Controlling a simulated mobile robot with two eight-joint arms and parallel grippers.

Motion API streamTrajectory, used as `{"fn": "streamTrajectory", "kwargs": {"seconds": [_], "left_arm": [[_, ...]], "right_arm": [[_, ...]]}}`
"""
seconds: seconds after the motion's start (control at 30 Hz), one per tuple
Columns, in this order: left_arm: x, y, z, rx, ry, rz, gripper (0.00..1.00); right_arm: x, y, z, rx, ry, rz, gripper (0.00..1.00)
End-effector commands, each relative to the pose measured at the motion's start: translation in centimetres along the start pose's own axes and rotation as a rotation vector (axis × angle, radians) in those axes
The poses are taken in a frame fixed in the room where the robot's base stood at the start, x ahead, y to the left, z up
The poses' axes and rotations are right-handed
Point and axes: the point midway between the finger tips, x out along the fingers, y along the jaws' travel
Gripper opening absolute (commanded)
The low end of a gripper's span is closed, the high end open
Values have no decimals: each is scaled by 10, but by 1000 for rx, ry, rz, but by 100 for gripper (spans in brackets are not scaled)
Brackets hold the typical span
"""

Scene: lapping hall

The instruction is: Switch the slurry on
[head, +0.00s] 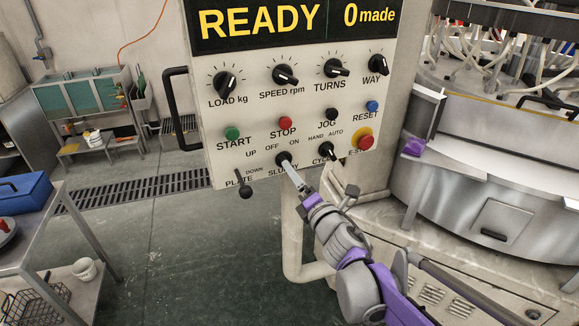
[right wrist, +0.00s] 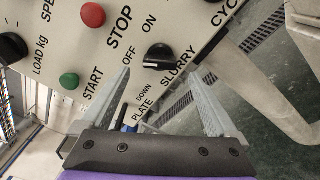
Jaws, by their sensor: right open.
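The slurry knob (head: 283,158) is a black rotary switch low on the white control panel (head: 215,167), with OFF and ON printed above it and SLURRY below. In the right wrist view the knob (right wrist: 158,56) shows a pale mark on the side nearer OFF; its exact angle is hard to tell. My right gripper (head: 287,167) reaches up to the knob's lower edge. In the right wrist view my right gripper (right wrist: 162,76) is open, with its two fingers apart on either side below the knob and nothing between them. My left gripper is not in view.
The CYCLE knob (head: 325,159) sits close on the right, and the PLATE lever (head: 244,190) hangs at the left. START (head: 232,133), STOP (head: 285,122) and a red emergency stop (head: 366,142) are nearby. The lapping machine (head: 475,195) stands at right; open floor lies left.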

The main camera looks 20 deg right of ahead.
Motion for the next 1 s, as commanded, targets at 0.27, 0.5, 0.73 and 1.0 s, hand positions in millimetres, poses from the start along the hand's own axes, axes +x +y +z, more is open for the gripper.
{"fn": "streamTrajectory", "kwargs": {"seconds": [0.27, 0.5, 0.73, 1.0], "left_arm": [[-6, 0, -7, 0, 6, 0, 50], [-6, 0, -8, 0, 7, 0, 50], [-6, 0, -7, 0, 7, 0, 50], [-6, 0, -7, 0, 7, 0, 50]], "right_arm": [[41, 1, 1, 1, 0, 1, 95], [50, 0, 0, 1, -1, 0, 95], [50, 0, 0, 2, -1, 0, 90], [50, 0, 0, 2, -1, 0, 41]]}}
